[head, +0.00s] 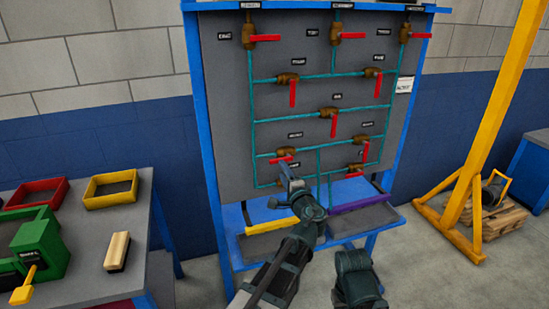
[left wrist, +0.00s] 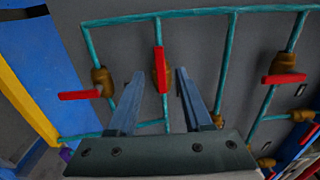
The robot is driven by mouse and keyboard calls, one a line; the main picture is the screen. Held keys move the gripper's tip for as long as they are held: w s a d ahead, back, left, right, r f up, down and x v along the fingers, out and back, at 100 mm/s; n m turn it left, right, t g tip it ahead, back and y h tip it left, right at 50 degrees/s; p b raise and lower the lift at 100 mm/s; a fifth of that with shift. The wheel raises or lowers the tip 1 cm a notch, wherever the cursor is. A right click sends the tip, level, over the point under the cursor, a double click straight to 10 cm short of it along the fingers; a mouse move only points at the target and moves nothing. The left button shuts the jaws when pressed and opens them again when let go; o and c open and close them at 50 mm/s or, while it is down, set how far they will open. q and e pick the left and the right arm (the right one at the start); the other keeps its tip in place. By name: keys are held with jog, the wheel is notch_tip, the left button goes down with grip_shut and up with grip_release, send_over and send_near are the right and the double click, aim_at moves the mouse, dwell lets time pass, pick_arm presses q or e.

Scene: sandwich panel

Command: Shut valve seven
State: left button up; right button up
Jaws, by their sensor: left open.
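A valve with a brass body and red lever (head: 279,161) is at the left of the panel's fourth pipe row. Its label (head: 295,135) is too small to read surely. The lever lies roughly level, along its pipe. My left gripper (head: 284,168) is in front of the panel just below that lever and hides part of the bottom row. In the left wrist view my left gripper (left wrist: 160,82) is open. A red lever (left wrist: 160,62) lies between its fingers in the picture, apparently beyond the tips; I cannot tell any contact.
Other valves surround it, such as a red lever (head: 292,93) above and one (head: 365,152) to the right. A yellow tray (head: 270,227) and a purple tray (head: 355,204) are below the panel. A workbench (head: 90,265) is left; a yellow frame (head: 497,110) stands right.

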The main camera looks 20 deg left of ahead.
aim_at(276, 160)
pick_arm(q)
jog(key=x, duration=1)
jog(key=shift+w+a, duration=0.15)
jog(key=shift+a, duration=0.05)
grip_shut()
dwell(1.1)
